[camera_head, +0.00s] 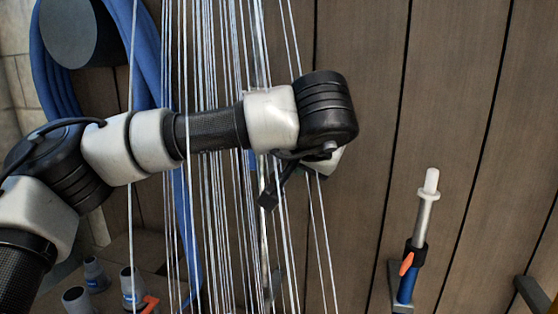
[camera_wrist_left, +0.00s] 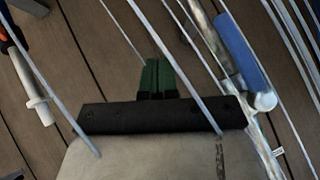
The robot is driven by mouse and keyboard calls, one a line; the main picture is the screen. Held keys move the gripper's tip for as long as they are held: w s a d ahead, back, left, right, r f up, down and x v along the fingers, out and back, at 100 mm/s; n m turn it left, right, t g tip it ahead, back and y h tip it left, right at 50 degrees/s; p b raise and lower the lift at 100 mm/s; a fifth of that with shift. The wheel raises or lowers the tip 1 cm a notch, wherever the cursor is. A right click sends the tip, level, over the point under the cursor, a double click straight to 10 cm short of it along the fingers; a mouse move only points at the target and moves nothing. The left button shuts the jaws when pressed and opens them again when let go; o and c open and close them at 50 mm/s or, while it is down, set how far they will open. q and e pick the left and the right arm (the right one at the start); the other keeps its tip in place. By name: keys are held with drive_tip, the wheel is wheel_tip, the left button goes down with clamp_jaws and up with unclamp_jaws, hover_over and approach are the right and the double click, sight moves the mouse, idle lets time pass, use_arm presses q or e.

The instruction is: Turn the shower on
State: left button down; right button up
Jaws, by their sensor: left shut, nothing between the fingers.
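Many thin pale streams, like falling shower water (camera_head: 215,60), run down the middle of the head view. They also cross the wrist view (camera_wrist_left: 175,48). My left arm reaches across them from the left, and its gripper (camera_head: 268,198) points down among the streams. In the left wrist view the green fingertips (camera_wrist_left: 158,76) are together with nothing between them. A metal pipe (camera_wrist_left: 208,35) with a blue lever handle (camera_wrist_left: 243,50) is to the right of the fingers, apart from them. The pipe is mostly hidden by my arm and the streams in the head view. My right gripper is out of view.
A brown plank wall (camera_head: 360,45) is behind. A blue hose (camera_head: 55,75) hangs at the left. Several grey pipe fittings (camera_head: 95,274) stand lower left.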

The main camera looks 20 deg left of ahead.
use_arm(q)
drive_tip(key=s+d+b, duration=0.1)
drive_tip(key=s+d, duration=0.3)
drive_tip(key=s, duration=0.1)
drive_tip(key=shift+r+b, duration=0.2)
drive_tip(key=shift+b, duration=0.1)
drive_tip(key=shift+s, duration=0.1)
